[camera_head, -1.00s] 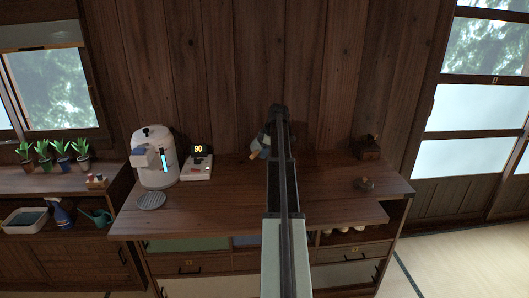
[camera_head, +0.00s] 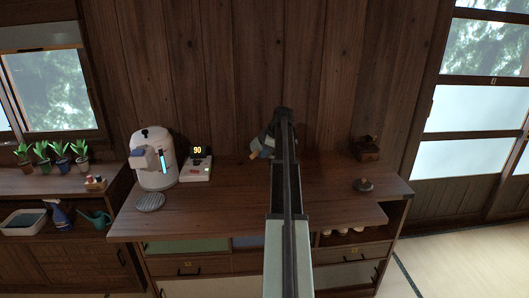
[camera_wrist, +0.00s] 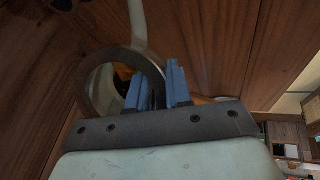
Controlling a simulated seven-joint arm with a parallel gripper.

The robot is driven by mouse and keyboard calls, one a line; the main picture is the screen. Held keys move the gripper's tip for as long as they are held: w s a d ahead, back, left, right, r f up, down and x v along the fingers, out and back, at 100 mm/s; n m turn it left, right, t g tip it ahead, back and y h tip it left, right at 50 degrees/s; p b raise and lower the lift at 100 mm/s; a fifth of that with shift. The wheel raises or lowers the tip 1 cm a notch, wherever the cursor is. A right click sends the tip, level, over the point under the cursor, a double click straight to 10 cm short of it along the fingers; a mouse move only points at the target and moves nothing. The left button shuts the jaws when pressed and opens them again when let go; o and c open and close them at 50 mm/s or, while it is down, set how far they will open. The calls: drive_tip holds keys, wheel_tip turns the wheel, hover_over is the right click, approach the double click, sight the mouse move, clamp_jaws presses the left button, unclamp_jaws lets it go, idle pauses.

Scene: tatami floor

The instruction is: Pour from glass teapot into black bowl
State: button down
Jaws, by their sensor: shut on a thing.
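My gripper (camera_wrist: 155,88) shows blue fingers closed in the wrist view, at the rim of a clear round glass thing (camera_wrist: 98,92) with orange inside. I take this for the glass teapot; the fingers hide where they grip it. In the head view my gripper (camera_head: 262,146) is small and mostly behind my arm, above the back of the counter. The teapot cannot be made out clearly there. I cannot pick out the black bowl with certainty; my arm covers the middle of the counter.
The wooden counter (camera_head: 225,212) carries a white dispenser (camera_head: 153,172), a round grey grate (camera_head: 150,202) and a device reading 90 (camera_head: 197,166) at left. The front right is clear.

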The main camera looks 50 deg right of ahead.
drive_tip(key=shift+s+d+r+t, duration=0.1)
drive_tip(key=shift+s+r+t, duration=0.25)
drive_tip(key=shift+t, duration=0.35)
idle(0.6)
drive_tip(key=shift+w, duration=0.1)
drive_tip(key=shift+w+f+g, duration=0.1)
drive_tip(key=shift+w+g, duration=0.25)
drive_tip(key=shift+g, duration=0.25)
drive_tip(key=g, duration=0.1)
drive_tip(key=g+h, duration=0.1)
drive_tip(key=shift+w+f+g, duration=0.25)
drive_tip(key=shift+w+g, duration=0.05)
drive_tip(key=shift+w, duration=0.05)
drive_tip(key=g, duration=0.3)
drive_tip(key=shift+w+a+f+n+h, duration=0.2)
drive_tip(key=shift+f+n+h, duration=0.1)
drive_tip(key=shift+f+h, duration=0.1)
drive_tip(key=shift+s+f+g+h, duration=0.15)
drive_tip(key=shift+g+h, duration=0.35)
drive_tip(key=shift+g, duration=1.1)
